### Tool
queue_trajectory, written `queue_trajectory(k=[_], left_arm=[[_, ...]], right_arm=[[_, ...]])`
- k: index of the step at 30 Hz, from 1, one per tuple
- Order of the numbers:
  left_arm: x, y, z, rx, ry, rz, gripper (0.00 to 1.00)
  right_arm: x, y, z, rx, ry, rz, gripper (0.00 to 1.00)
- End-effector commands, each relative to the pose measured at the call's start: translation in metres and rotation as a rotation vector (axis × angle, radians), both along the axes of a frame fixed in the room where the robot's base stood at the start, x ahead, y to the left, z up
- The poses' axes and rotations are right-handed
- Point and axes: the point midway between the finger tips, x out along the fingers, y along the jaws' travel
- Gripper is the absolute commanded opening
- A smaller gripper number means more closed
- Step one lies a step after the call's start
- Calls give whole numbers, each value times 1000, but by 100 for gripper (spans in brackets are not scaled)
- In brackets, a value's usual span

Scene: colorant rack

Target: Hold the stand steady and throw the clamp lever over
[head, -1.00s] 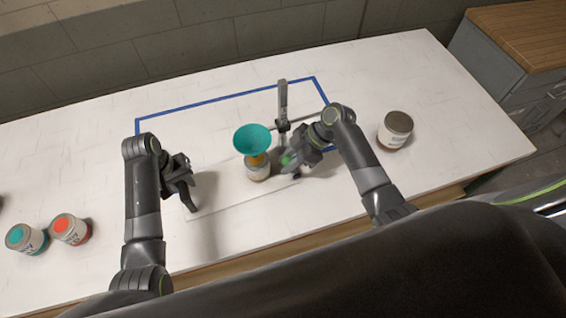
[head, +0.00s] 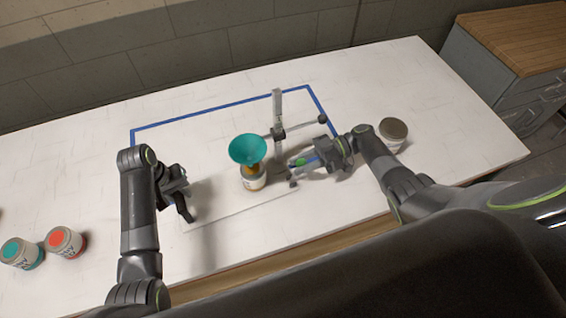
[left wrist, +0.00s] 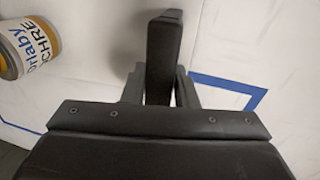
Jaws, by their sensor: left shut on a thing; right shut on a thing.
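The stand has a pale base plate (head: 215,212), a grey upright post (head: 279,112) and a thin crossbar (head: 304,127). A teal funnel (head: 248,149) sits over a small can (head: 254,180) beside the post. My left gripper (head: 187,203) is shut at the left end of the base plate; the exact contact is hard to see. In the left wrist view its dark finger (left wrist: 163,60) shows, but not what it holds. My right gripper (head: 299,164) is shut on the clamp lever, right of the post's foot. The lever is mostly hidden by the fingers; a green bit shows there.
Cans with a teal lid (head: 22,254) and an orange lid (head: 65,242) stand at far left. Blue tape (head: 215,107) outlines the area. An ochre-labelled can (left wrist: 25,45) shows in the left wrist view.

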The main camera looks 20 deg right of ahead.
Motion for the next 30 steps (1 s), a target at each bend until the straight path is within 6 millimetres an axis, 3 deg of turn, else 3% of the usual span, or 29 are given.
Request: queue_trajectory(k=[27,28,30], left_arm=[[1,2,0,5,-2,-2,0],[1,2,0,5,-2,-2,0],[1,2,0,5,-2,-2,0]], right_arm=[[-2,-10,-6,83,12,-10,0],[-2,-10,-6,82,12,-9,32],[-2,-10,-6,84,11,-9,41]])
